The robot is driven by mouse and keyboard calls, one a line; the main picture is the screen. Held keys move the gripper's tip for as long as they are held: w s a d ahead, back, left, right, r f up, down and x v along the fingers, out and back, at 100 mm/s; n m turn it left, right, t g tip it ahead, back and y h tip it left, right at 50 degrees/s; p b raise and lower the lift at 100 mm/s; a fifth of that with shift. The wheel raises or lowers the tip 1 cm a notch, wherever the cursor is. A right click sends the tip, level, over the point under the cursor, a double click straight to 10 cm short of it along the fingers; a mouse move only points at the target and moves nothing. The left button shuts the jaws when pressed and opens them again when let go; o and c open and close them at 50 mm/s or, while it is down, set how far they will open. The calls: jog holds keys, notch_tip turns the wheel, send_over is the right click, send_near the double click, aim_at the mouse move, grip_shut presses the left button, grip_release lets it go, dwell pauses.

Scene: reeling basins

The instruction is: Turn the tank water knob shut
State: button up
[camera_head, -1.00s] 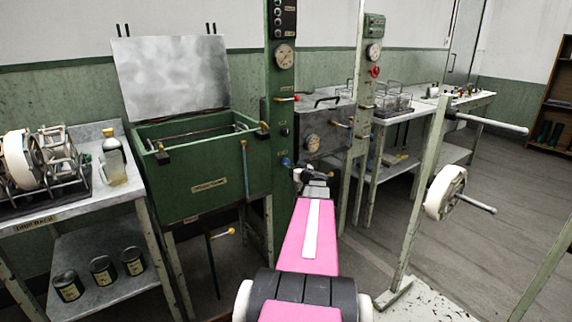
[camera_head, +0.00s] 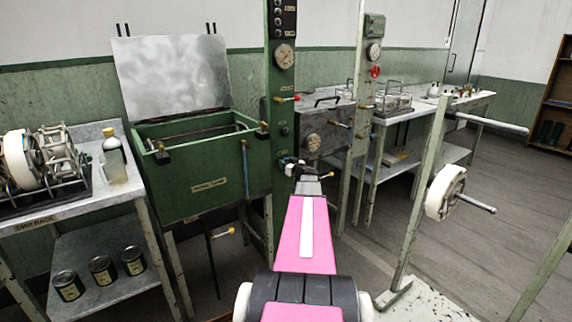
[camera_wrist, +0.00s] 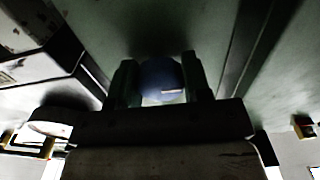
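The blue tank water knob (camera_wrist: 160,80) is round and sits on the front of the green column. In the wrist view it appears between the two fingers of my gripper (camera_wrist: 161,85), nearly filling the gap. The fingers are apart, one on each side; I cannot make out firm contact. In the head view my gripper (camera_head: 291,165) is at the column and mostly hides the knob, with only a little blue showing.
The green tank (camera_head: 205,180) stands left of the column, lid raised. A grey metal box (camera_head: 325,140) with a dial is to the right. A yellow-tipped lever (camera_head: 232,231) sticks out below the tank. A post with a white wheel (camera_head: 445,193) stands on the right.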

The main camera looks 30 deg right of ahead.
jog(key=shift+m, duration=0.3)
jog(key=m, duration=0.3)
jog(key=shift+m, duration=0.3)
jog(key=m, duration=0.9)
jog(key=shift+m, duration=2.3)
jog(key=o, duration=0.9)
jog(key=shift+r, duration=0.1)
